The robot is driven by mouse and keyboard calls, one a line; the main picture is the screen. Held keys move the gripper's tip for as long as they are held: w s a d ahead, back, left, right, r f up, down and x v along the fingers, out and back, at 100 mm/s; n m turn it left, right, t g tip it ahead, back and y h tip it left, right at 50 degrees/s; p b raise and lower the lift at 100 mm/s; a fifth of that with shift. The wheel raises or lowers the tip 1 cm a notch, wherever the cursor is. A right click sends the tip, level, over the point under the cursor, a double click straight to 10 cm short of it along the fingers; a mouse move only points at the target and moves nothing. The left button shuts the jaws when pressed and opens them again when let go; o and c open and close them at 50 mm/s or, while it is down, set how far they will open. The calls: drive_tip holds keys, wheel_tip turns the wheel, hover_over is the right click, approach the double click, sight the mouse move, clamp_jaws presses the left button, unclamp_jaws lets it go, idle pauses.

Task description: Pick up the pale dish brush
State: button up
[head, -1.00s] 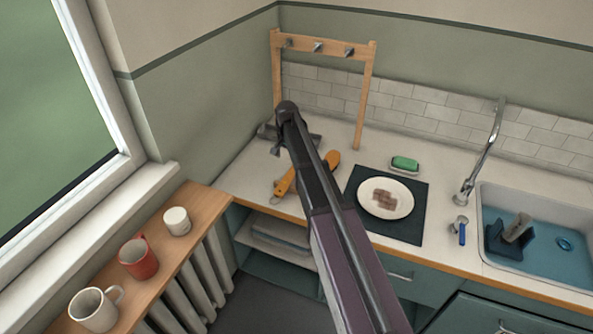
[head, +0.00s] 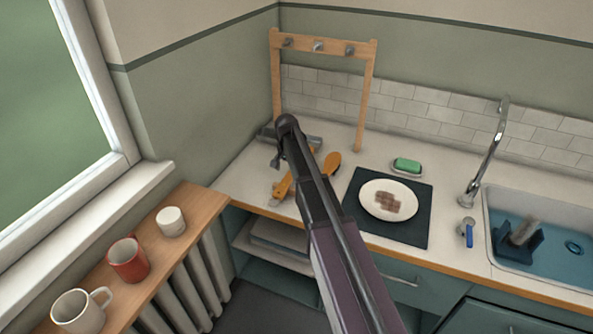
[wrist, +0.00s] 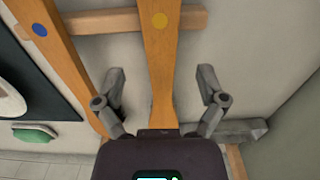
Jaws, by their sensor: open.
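Two wooden handles lie side by side in the wrist view: one with a yellow dot (wrist: 161,60) and one with a blue dot (wrist: 50,45). Both cross a short wooden bar (wrist: 105,24). In the head view, orange-brown wooden pieces (head: 332,163) show on the counter beside my arm. My gripper (wrist: 160,84) is open, with one finger on each side of the yellow-dot handle. I cannot tell whether the fingers touch it. The brush heads are not clearly seen, so I cannot tell which brush is the pale one.
A wooden rack (head: 368,95) with hooks stands behind. To the right are a green sponge (head: 407,165), a plate (head: 375,190) on a dark mat (head: 417,233), a tap (head: 488,160) and a sink (head: 490,215) holding a blue caddy (head: 513,250). Mugs (head: 128,261) stand on the left ledge.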

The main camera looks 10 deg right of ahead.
sight(288, 179)
drive_tip(key=shift+f, duration=0.1)
drive_tip(key=shift+w+f+b, duration=0.1)
drive_tip(key=shift+f+b, duration=2.4)
drive_tip(key=shift+b, duration=0.15)
clamp_jaws()
